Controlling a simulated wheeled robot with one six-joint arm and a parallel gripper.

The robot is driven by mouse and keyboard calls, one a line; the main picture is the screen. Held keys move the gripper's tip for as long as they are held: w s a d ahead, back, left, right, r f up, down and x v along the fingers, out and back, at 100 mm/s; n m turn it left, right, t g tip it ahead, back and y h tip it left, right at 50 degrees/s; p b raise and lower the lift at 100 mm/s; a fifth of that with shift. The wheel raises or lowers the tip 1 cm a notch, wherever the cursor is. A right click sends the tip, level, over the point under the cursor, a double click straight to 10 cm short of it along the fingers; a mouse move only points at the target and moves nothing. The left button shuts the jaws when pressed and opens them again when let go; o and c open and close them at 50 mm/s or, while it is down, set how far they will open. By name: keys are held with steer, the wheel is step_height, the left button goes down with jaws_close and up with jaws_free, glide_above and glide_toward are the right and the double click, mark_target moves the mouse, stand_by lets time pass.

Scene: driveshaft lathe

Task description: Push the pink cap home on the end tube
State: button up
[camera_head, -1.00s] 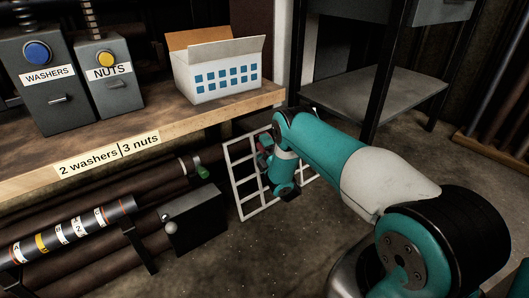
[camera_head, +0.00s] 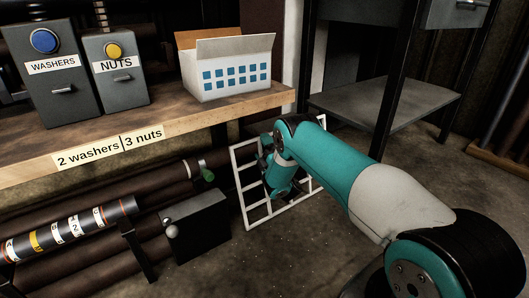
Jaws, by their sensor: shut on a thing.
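My arm reaches down over a white grid rack, with its wrist bent low. My gripper (camera_head: 266,152) is small and dark at the wrist's far side, largely hidden by the teal links. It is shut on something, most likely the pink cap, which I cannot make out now. A dark tube (camera_head: 75,228) with white lettered bands and one yellow band lies at lower left, below the bench, apart from the gripper. A thinner tube with a green end (camera_head: 207,175) lies behind it. I cannot tell which is the end tube, and no pink shows on either.
A wooden bench (camera_head: 190,125) carries a washers dispenser (camera_head: 52,80), a nuts dispenser (camera_head: 118,85) and a white carton (camera_head: 235,75). A dark box (camera_head: 200,225) stands below. The white grid rack (camera_head: 243,185) is behind my wrist. Floor in front is clear.

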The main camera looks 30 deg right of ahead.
mark_target(249, 149)
steer(key=shift+w+a+r+p, duration=0.1)
steer(key=shift+w+a+p, duration=0.2)
steer(key=shift+a, duration=0.35)
steer(key=shift+w+a+p, duration=0.25)
steer(key=shift+a+p, duration=0.05)
steer(key=shift+a, duration=0.3)
steer(key=shift+a+p, duration=1.05)
steer(key=shift+a, duration=0.25)
stand_by(1.0)
steer(key=o, duration=0.8)
steer(key=shift+c, duration=0.2)
steer(key=p+v, duration=1.4)
steer(key=v, duration=0.3)
steer(key=shift+s+p, duration=0.2)
steer(key=shift+p, duration=0.2)
